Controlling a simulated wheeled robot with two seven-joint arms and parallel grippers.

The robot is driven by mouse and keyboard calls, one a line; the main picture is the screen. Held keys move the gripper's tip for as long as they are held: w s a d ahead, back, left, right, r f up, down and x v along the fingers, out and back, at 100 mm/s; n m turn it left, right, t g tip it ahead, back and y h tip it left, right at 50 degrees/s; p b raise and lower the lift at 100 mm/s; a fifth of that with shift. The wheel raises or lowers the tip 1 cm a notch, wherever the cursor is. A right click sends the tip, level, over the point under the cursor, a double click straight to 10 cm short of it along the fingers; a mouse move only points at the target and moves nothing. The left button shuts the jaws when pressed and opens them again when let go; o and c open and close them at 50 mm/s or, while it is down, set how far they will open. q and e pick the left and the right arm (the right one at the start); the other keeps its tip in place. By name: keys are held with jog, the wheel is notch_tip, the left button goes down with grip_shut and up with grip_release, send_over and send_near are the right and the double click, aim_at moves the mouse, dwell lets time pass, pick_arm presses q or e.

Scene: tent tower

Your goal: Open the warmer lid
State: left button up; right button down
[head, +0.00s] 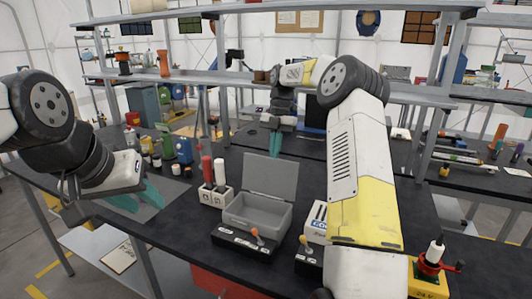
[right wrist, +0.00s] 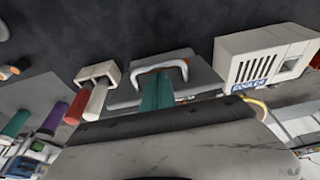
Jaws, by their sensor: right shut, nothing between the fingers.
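The warmer (head: 258,212) is a grey box on a black base with a small orange-tipped lever at its front. Its grey lid (head: 270,178) stands raised at the back edge, and the box's inside shows. My right gripper (head: 275,145) is above and behind the lid, fingers shut with nothing between them. In the right wrist view the teal fingers (right wrist: 157,90) overlap the pale U-shaped handle (right wrist: 162,68) on the lid; I cannot tell whether they touch it. My left gripper (head: 138,198) is at the left over a grey mat, its teal fingers apart and empty.
A white holder (head: 215,197) with red and white bottles stands left of the warmer. A white box (head: 316,222) stands to its right, near my right arm. Several jars and small items sit behind the mat. A shelf (head: 230,83) spans the back.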

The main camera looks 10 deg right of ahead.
jog(key=shift+w+d+f, duration=0.25)
jog(key=shift+w+d, duration=0.1)
jog(key=shift+d, duration=0.15)
jog(key=a+v, duration=0.1)
jog(key=v, duration=0.7)
jog(key=s+a+r+m+t+h, duration=0.1)
jog(key=s+a+r+m+t, duration=0.1)
jog(key=s+r+m, duration=0.4)
jog(key=s+a+r+m+t, duration=0.25)
jog(key=s+r+m, duration=0.2)
jog(key=s, duration=0.35)
jog(key=s+f+m+t, duration=0.2)
jog(key=s+f+m, duration=0.2)
jog(key=s+m, duration=0.5)
jog(key=s+f+m+t+y, duration=0.1)
jog(key=s+f+m+t, duration=0.1)
jog(key=s+f+m, duration=0.3)
jog(key=s+m, duration=0.4)
jog(key=s, duration=0.2)
jog(key=shift+s+d, duration=0.15)
jog(key=shift+s, duration=0.25)
